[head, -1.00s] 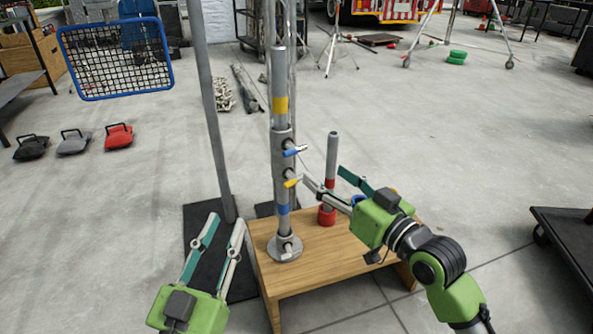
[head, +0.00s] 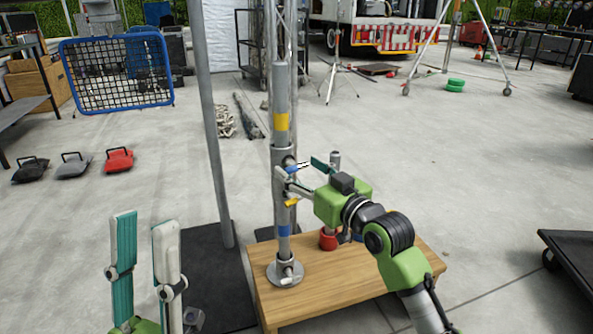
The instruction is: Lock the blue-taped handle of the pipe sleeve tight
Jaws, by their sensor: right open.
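The pipe sleeve (head: 282,156) is a grey tube around an upright pole with a yellow band above it and a blue band below. Its blue-taped handle, on the right side near the sleeve's upper part, is mostly hidden by my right gripper (head: 299,167). That gripper is open, with its fingers on either side of the handle's place; I cannot tell whether they touch it. A yellow-taped handle (head: 291,203) sticks out lower down, just below the gripper. My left gripper (head: 145,220) is open and empty, pointing up at the lower left, well away from the pole.
The pole stands on a wooden bench (head: 325,290) through a round metal flange (head: 285,273). A short post with a red base (head: 328,240) stands behind my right gripper. A tall grey post (head: 213,130) rises left of the pole. A black cart (head: 570,260) is at right.

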